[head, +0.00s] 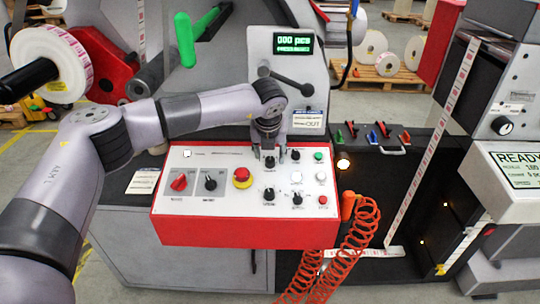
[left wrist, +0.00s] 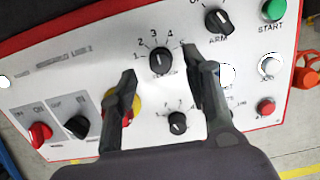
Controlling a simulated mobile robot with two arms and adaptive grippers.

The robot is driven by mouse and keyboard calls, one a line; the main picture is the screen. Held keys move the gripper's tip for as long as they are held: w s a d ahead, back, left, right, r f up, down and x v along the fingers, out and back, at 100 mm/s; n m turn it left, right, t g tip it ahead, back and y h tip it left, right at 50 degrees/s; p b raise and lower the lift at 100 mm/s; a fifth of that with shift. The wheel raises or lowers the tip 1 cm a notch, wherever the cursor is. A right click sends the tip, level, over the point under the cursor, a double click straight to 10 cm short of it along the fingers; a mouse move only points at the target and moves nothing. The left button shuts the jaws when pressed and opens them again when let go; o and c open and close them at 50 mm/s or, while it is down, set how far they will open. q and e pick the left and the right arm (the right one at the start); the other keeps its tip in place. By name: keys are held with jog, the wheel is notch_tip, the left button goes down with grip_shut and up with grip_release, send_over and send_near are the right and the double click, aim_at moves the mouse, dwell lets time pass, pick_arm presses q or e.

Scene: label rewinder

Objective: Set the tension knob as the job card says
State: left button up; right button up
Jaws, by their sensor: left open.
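My left gripper (head: 268,158) is open above the control panel (head: 215,228). In the left wrist view its fingers (left wrist: 158,68) stand apart on either side of a black knob (left wrist: 161,60) with a numbered scale, its pointer roughly upward near 3. Contact cannot be told. That knob also shows just below the gripper in the head view (head: 269,166). The label under it is too small to read, so I cannot confirm it is the tension knob. A second scaled knob (left wrist: 177,122) sits below it. A card (head: 308,120) stands behind the panel; its text is mostly unreadable. My right gripper is not in view.
The panel also has a red emergency stop (head: 242,177), a red switch (head: 179,182), a knob marked ARM (left wrist: 217,20) and a green START button (left wrist: 273,10). An orange coiled hose (head: 358,232) hangs at the panel's right. A lever (head: 285,80) juts out above.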

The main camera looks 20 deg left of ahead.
aim_at(270, 159)
pick_arm(q)
jog(key=shift+x, duration=1.65)
grip_shut()
